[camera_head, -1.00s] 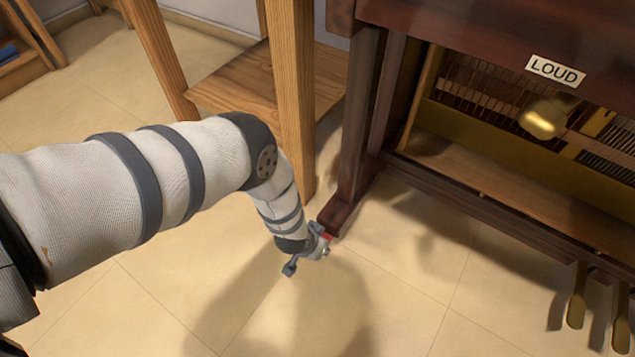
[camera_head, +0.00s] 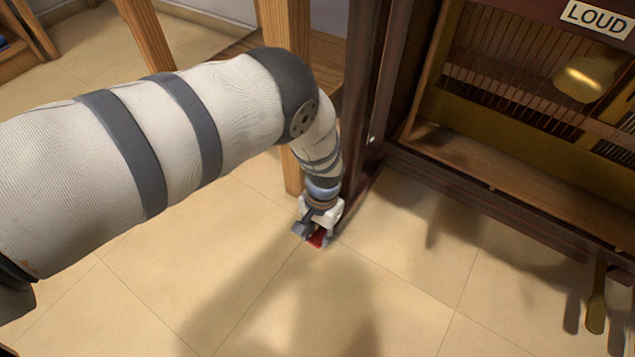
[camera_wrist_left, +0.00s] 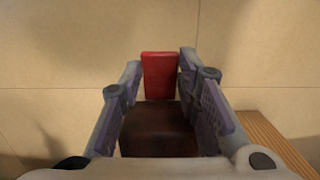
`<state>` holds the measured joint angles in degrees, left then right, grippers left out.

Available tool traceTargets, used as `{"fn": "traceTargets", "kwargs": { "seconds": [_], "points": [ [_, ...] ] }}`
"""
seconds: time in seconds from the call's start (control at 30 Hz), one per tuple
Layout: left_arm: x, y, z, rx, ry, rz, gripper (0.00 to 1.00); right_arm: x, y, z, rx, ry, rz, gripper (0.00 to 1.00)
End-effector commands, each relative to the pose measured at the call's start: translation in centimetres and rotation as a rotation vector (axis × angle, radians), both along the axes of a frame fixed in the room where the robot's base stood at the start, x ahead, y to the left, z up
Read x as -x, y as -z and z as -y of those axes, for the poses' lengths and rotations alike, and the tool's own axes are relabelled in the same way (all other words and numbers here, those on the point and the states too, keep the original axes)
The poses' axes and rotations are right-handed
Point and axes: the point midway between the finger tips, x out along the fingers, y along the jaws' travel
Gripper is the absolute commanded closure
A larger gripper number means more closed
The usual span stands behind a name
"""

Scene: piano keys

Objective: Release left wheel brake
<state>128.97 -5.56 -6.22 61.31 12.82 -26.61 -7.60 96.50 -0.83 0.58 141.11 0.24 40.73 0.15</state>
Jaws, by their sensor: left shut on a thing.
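The left wheel brake is a red tab (camera_head: 317,238) low at the front foot of the piano's left leg (camera_head: 361,165). My left gripper (camera_head: 318,229) is down at the floor and covers most of the tab in the head view. In the left wrist view the red tab (camera_wrist_left: 160,75) stands between the two fingers of the left gripper (camera_wrist_left: 162,88), beyond a dark brown wooden foot (camera_wrist_left: 158,130). The fingers are shut on the brake. The wheel itself is hidden. My right gripper is not in view.
The dark piano (camera_head: 500,215) fills the right, with its lower front open. A gold pedal (camera_head: 596,305) stands near the right edge, and a "LOUD" label (camera_head: 597,18) is above. A wooden leg (camera_head: 283,30) stands behind my arm. The tiled floor (camera_head: 400,300) in front is clear.

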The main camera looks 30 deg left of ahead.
Motion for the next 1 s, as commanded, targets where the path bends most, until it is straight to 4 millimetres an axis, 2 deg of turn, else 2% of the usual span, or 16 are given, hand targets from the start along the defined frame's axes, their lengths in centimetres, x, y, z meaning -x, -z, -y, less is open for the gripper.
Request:
{"fn": "traceTargets", "kwargs": {
  "seconds": [0.03,0.1,0.37,0.47,0.8,1.0],
  "points": [
    [0.0,-0.1,0.0,0.0,0.0,-0.001,0.66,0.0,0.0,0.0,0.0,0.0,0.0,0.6],
    [0.0,-0.1,0.0,0.0,0.0,-0.001,0.5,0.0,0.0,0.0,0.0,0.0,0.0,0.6],
    [0.0,0.0,0.0,0.0,0.0,0.0,0.5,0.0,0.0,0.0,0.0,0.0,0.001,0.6],
    [-0.2,-0.7,0.0,0.0,-0.001,0.002,0.5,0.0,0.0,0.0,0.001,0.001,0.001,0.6],
    [-1.1,-9.2,0.0,0.001,0.0,0.003,0.5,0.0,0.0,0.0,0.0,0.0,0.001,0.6],
    [-1.2,-11.8,0.0,0.001,-0.001,0.001,0.5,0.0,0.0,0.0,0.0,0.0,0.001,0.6]
  ]
}}
